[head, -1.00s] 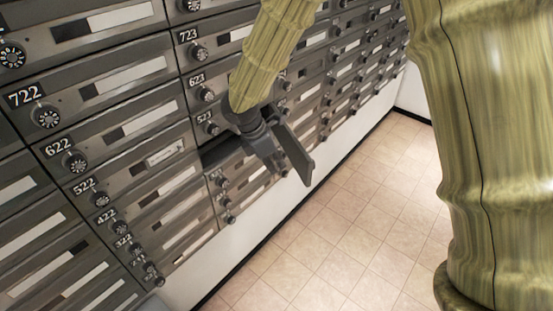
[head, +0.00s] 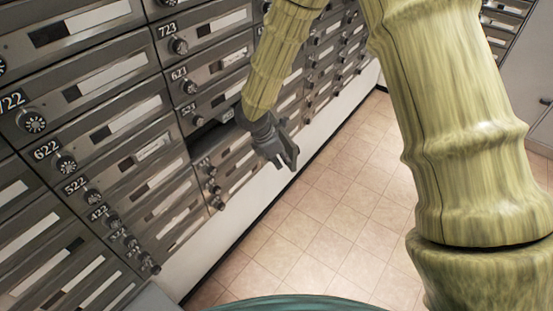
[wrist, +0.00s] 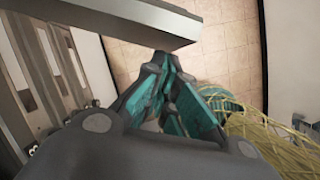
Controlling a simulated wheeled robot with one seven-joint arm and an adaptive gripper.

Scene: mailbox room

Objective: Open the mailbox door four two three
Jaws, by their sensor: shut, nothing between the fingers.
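The number plates 723, 623 and 523 run down one mailbox column. Below 523 a dark open gap (head: 203,140) shows in the head view, at the row where 423 would be; its own number is not readable. My gripper (head: 287,154) is in front of the right end of this gap, pointing down and to the right, and partly hides it. In the wrist view a long grey metal panel (wrist: 115,22), seemingly a swung-out door, crosses the top, close to my fingertips (wrist: 165,62). Contact cannot be told. My gripper is shut and empty.
Closed mailboxes with round dials (head: 66,163) fill the wall on both sides of the gap. A white wall strip (head: 262,196) lies below them. The tiled floor (head: 335,215) to the right is clear. A pale cabinet (head: 528,85) stands at the far right.

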